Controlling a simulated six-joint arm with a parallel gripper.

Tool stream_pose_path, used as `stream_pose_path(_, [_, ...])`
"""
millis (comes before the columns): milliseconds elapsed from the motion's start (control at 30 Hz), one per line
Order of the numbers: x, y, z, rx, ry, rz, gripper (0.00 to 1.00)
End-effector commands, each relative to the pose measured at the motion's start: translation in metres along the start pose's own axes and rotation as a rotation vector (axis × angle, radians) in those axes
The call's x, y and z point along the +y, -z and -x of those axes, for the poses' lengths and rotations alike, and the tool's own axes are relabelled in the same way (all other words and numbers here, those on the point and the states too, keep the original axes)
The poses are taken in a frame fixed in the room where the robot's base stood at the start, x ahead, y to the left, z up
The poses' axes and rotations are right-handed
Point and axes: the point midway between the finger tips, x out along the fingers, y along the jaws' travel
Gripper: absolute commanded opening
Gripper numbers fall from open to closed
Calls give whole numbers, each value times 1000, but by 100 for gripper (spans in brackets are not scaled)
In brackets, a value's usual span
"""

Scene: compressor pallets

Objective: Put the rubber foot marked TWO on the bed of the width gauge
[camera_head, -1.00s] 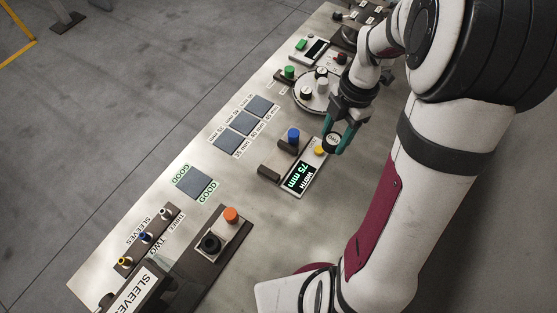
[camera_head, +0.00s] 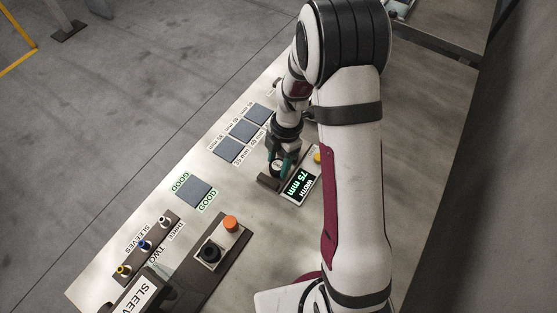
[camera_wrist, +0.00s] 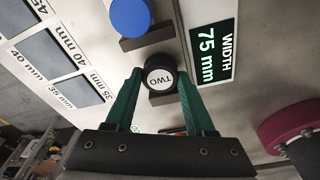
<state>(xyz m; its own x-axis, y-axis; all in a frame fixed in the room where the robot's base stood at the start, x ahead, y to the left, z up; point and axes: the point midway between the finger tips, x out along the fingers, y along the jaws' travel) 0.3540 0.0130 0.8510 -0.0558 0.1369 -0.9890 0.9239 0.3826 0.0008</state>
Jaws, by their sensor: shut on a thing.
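The rubber foot marked TWO (camera_wrist: 160,79) is a short black cylinder with a white label on top, in the middle of the wrist view. My gripper (camera_wrist: 160,90) is shut on it, one teal finger on each side. In the head view my gripper (camera_head: 280,163) is over the width gauge, whose display (camera_head: 299,184) reads WIDTH 75 mm; the display also shows in the wrist view (camera_wrist: 213,50). The foot appears between the gauge's dark blocks, beside the blue knob (camera_wrist: 130,15). The bed under the foot is mostly hidden. I cannot tell whether the foot touches it.
Grey pads marked in mm (camera_head: 245,131) lie behind the gauge, and a GOOD pad (camera_head: 194,192) lies to the left. A fixture with an orange button (camera_head: 231,223) and a SLEEVES rack (camera_head: 145,245) stand front left. A yellow button (camera_head: 318,157) sits by the display.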

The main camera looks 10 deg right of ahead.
Motion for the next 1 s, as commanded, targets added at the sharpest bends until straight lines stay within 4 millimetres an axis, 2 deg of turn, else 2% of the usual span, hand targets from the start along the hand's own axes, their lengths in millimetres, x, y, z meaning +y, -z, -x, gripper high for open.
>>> stream_pose_path(167, [0, 0, -3, 0, 1, 0, 0])
stream_pose_path(200, [0, 0, -3, 0, 1, 0, 60])
stream_pose_path(333, [0, -1, -2, 0, 1, 0, 83])
stream_pose_path(667, [0, 0, 2, 0, -1, 0, 84])
stream_pose_path(767, [1, -1, 22, -1, -4, 0, 84])
stream_pose_path(1000, [0, 0, 90, -1, -3, 0, 84])
